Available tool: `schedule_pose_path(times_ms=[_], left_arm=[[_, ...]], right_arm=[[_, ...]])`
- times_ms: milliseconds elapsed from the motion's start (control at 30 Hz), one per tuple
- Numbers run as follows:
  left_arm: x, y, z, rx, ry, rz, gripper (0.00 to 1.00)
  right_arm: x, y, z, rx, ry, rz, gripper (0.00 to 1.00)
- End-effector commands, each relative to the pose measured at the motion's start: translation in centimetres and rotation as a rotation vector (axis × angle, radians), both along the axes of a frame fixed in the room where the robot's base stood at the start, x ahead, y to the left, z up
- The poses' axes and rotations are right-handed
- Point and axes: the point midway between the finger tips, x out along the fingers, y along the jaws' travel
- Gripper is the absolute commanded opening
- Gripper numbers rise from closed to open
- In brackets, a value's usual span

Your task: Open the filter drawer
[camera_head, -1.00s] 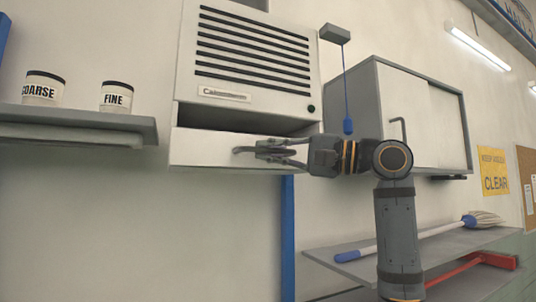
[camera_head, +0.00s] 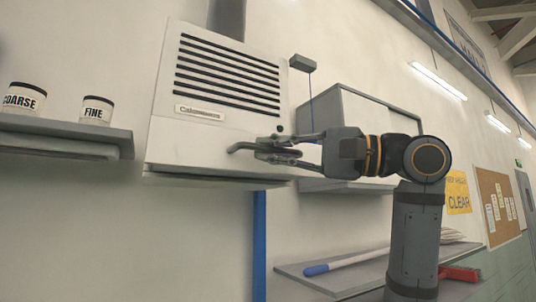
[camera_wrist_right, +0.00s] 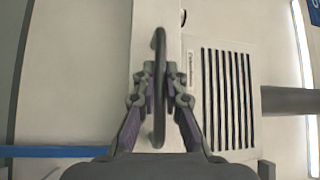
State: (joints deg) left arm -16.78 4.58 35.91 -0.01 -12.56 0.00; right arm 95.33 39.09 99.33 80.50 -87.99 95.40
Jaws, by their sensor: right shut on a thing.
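The white filter drawer (camera_head: 195,145) is the low front of the wall unit (camera_head: 225,75) with black slats. Its dark bar handle (camera_head: 236,148) sticks out at the front. My right gripper (camera_head: 264,150) reaches in from the right and is shut on the handle. In the right wrist view the handle (camera_wrist_right: 160,125) runs between the fingers of the right gripper (camera_wrist_right: 160,75), over the drawer front (camera_wrist_right: 142,40). No dark gap shows above the drawer front, and I cannot tell how far out it stands. My left gripper is not in view.
A shelf (camera_head: 65,130) at left holds a COARSE tub (camera_head: 22,99) and a FINE tub (camera_head: 96,110). A wall cabinet (camera_head: 345,105) is behind my right arm. A lower shelf (camera_head: 340,278) with a mop (camera_head: 345,262) lies below right. A blue post (camera_head: 259,240) stands beneath the unit.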

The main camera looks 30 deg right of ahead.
Motion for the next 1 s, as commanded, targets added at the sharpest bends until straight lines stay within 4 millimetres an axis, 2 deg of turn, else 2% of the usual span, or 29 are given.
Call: schedule_pose_path(times_ms=[267,300,467,767,867,1000], left_arm=[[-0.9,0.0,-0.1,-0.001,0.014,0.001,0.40],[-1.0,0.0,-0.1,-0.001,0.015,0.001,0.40],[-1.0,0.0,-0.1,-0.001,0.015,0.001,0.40],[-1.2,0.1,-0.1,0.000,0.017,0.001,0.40],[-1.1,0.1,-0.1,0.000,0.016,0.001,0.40],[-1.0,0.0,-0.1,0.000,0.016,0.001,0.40]], right_arm=[[0.0,0.0,0.0,-0.001,-0.001,0.001,0.00],[0.0,0.0,0.0,-0.001,-0.001,0.001,0.14],[0.0,0.0,0.0,0.000,-0.001,0.001,0.33],[-0.1,-0.2,0.0,0.001,-0.002,-0.001,0.33],[-0.9,-1.0,-0.1,0.001,-0.003,-0.005,0.33],[-3.1,-3.1,-0.6,0.000,-0.001,-0.009,0.33]])
